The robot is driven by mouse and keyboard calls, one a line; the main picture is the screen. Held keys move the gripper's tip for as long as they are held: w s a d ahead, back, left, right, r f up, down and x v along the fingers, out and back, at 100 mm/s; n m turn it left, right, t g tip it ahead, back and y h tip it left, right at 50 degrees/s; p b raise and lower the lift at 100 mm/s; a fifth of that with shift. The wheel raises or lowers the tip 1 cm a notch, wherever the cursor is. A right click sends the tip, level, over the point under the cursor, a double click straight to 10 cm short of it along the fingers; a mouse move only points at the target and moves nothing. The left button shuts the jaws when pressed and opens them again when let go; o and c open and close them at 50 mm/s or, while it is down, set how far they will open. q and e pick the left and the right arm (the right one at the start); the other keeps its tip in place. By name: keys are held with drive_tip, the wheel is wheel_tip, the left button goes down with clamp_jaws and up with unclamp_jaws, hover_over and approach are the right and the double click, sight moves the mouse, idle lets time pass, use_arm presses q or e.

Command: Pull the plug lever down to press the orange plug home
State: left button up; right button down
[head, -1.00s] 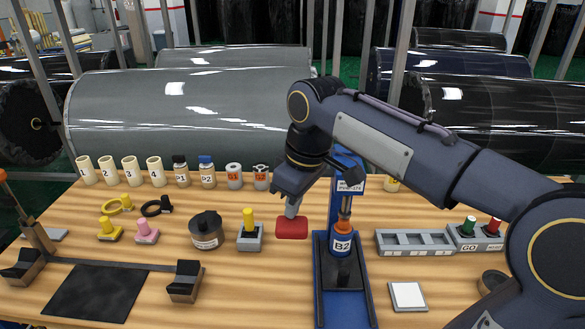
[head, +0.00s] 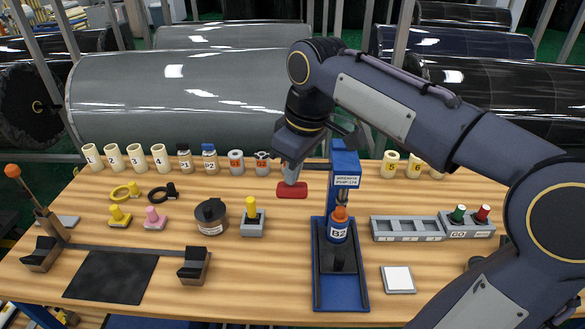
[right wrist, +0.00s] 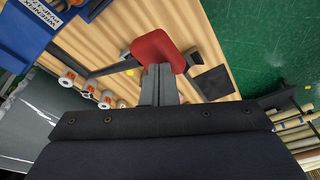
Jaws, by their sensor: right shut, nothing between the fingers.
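The blue press (head: 343,160) stands right of centre in the head view. Its dark lever arm (head: 318,166) reaches left, with a red grip (head: 292,190) by my right gripper (head: 290,180). In the right wrist view the red grip (right wrist: 158,50) is just beyond the shut fingers (right wrist: 160,75), which overlap its edge; I cannot tell whether they touch. The orange plug (head: 340,213) sits on top of bottle B2 (head: 338,233), under the press's plunger; how deep it sits is unclear. My left gripper is not in view.
A grey cup with a yellow peg (head: 252,217) and a dark round pot (head: 211,217) stand to the left. A grey rack (head: 407,229) and a white pad (head: 398,279) lie to the right. Numbered tubes and bottles line the back. Bare wood lies between.

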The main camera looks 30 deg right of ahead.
wheel_tip(320, 180, up, 2)
drive_tip(key=shift+r+p, duration=0.25)
drive_tip(key=shift+p, duration=0.5)
drive_tip(key=shift+r, duration=1.35)
drive_tip(key=s+a+f+m+t+y+b, duration=0.1)
drive_tip(key=s+a+f+m+b, duration=0.1)
drive_tip(key=s+f, duration=0.6)
drive_tip(key=s+a+f+m+t+y+b, duration=0.1)
drive_tip(key=s+f+m, duration=0.4)
drive_tip(key=f, duration=0.9)
drive_tip(key=s+a+t+b, duration=0.1)
drive_tip(key=s, duration=0.2)
drive_tip(key=shift+s+m+t+y+b, duration=0.3)
drive_tip(key=shift+y+b, duration=0.05)
drive_tip(key=shift+y, duration=0.05)
drive_tip(key=shift+s, duration=0.1)
